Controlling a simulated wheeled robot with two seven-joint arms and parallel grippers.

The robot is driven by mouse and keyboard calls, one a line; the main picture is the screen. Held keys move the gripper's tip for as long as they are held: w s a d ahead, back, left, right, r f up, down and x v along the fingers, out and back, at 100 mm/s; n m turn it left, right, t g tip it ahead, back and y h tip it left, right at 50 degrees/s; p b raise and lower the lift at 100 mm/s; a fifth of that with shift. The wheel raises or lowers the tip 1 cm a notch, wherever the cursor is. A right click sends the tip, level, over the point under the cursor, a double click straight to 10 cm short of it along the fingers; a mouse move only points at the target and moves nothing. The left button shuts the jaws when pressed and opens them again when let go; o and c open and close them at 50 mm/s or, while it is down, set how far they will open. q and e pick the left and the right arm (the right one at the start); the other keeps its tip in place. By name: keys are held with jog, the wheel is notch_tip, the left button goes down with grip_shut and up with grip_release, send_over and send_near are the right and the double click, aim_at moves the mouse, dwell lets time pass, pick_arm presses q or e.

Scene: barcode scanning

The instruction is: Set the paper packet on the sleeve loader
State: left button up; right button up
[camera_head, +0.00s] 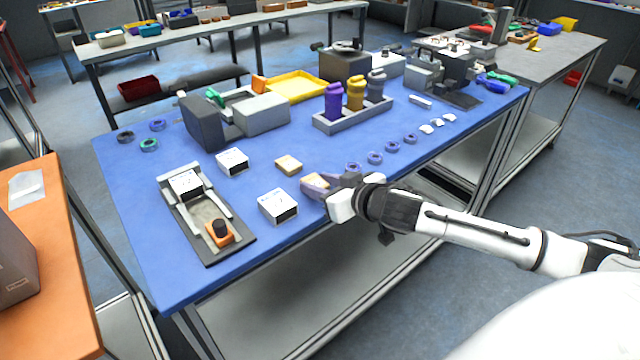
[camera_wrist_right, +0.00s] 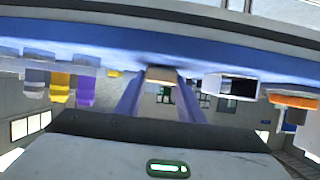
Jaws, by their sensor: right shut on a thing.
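A small tan paper packet (camera_head: 315,182) is between the fingers of my right gripper (camera_head: 318,186) near the table's front edge. The right wrist view shows the packet (camera_wrist_right: 161,75) pinched between the tips of the two fingers of the right gripper (camera_wrist_right: 160,88). The sleeve loader (camera_head: 215,212), a dark plate with grey rails and an orange block with a black knob, lies to the left on the blue table. A white sleeve (camera_head: 185,184) sits at its far end. My left gripper is not in view.
Another tan packet (camera_head: 288,165) lies just behind the gripper. White open boxes (camera_head: 278,206) and (camera_head: 232,161) stand between gripper and loader; one shows in the right wrist view (camera_wrist_right: 231,86). A grey rack (camera_head: 352,116) with coloured bottles stands behind. Several rings lie to the right.

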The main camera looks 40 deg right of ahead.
jog(key=shift+f, duration=0.15)
jog(key=shift+f, duration=0.15)
jog(key=o, duration=1.1)
